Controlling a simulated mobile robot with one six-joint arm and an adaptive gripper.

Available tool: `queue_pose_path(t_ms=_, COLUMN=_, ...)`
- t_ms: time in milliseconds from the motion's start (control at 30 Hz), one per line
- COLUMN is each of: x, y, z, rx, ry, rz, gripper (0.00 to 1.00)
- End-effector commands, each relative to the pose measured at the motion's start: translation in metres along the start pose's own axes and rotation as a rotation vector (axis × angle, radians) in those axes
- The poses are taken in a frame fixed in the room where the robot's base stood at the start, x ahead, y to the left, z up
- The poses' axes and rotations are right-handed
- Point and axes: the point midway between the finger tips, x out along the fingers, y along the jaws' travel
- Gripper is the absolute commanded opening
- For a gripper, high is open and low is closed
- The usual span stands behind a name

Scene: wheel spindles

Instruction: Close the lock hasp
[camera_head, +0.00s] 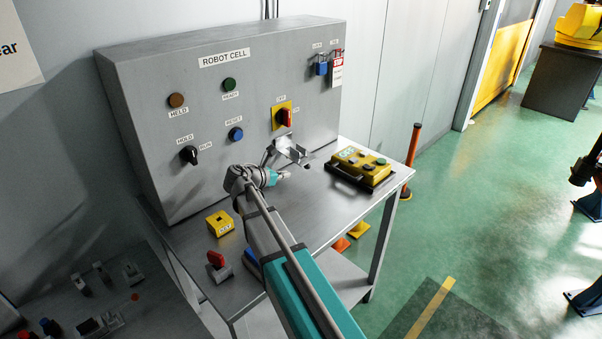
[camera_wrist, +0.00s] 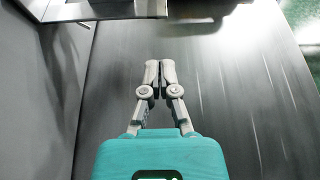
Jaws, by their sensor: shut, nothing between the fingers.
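A light metal hinged piece (camera_head: 292,150), which looks like the lock hasp, stands out from the lower front of the grey ROBOT CELL cabinet (camera_head: 215,110), below the red rotary switch (camera_head: 284,117). A metal bar and plate (camera_wrist: 105,11) cross the top of the wrist view, probably the same piece. My gripper (camera_head: 286,173) is just below and in front of it, over the table. The wrist view shows my gripper (camera_wrist: 160,66) with its fingertips together and nothing between them, apart from the bar. The far side of the metal piece is hidden.
A yellow pendant box (camera_head: 361,162) in a dark holder sits right of my gripper on the metal table (camera_head: 325,205). A yellow block (camera_head: 220,223) and a red-handled switch (camera_head: 216,261) are at the left.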

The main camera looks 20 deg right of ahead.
Motion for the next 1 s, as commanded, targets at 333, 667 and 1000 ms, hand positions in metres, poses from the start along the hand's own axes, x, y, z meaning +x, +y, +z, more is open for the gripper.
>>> queue_pose_path(t_ms=333, x=0.012, y=0.002, z=-0.003, rx=-0.001, ry=0.000, rz=0.003, gripper=0.00)
queue_pose_path(t_ms=667, x=0.054, y=0.003, z=-0.004, rx=-0.001, ry=0.001, rz=0.004, gripper=0.00)
queue_pose_path(t_ms=1000, x=0.090, y=0.004, z=-0.003, rx=-0.002, ry=0.001, rz=0.005, gripper=0.00)
